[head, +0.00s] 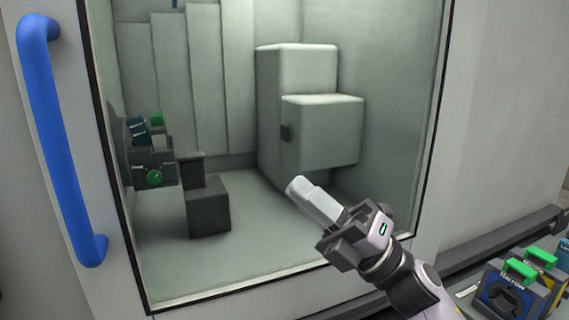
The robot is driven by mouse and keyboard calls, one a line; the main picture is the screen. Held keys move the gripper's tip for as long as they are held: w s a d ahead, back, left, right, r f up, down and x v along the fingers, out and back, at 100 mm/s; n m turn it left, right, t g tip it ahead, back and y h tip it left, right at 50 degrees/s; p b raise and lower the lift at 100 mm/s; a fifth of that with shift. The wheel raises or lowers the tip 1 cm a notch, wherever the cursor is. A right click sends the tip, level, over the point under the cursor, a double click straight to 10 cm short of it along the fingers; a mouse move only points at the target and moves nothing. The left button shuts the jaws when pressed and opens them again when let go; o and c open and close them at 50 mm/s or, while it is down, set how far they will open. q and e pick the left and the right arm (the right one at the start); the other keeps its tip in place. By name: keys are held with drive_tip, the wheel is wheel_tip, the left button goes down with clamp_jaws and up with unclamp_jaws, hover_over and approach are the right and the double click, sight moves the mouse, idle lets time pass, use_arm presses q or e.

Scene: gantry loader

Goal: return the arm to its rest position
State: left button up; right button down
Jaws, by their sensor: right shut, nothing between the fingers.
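My right gripper (312,196) shows in the head view, its arm coming in from the lower right. Its pale fingers are shut with nothing between them. They point up and left in front of the machine's window (280,240), apart from any object that I can make out. My left gripper and arm are not in view.
A blue vertical handle (62,140) is on the machine's front at the left. Behind the window are a grey block-shaped unit (320,125) and a dark fixture (209,207). Dark devices with green parts (515,290) stand at the lower right, near my arm.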

drive_tip(key=d+f+m+t+h+p, duration=0.2)
drive_tip(key=d+f+m+t+h, duration=0.3)
drive_tip(key=f+m+h, duration=0.55)
drive_tip(key=d+f+m+t+h+p, duration=0.2)
drive_tip(key=d+f+m+t+h, duration=0.4)
drive_tip(key=f+m, duration=0.7)
drive_tip(key=s+d+f+m+g+h+p, duration=0.1)
drive_tip(key=s+d+f+m+g+h, duration=0.1)
drive_tip(key=s+f, duration=0.6)
drive_tip(key=s+d+f+m+g+h+p, duration=0.1)
drive_tip(key=s+d+f+m+g+h, duration=0.2)
drive_tip(key=s+f+m+g, duration=0.3)
drive_tip(key=s+d+f+m, duration=0.1)
drive_tip(key=s+f+m, duration=0.1)
drive_tip(key=s, duration=0.2)
drive_tip(key=shift+d+f+m+g+p, duration=0.2)
drive_tip(key=shift+m+g+p, duration=0.15)
drive_tip(key=shift+g+p, duration=0.05)
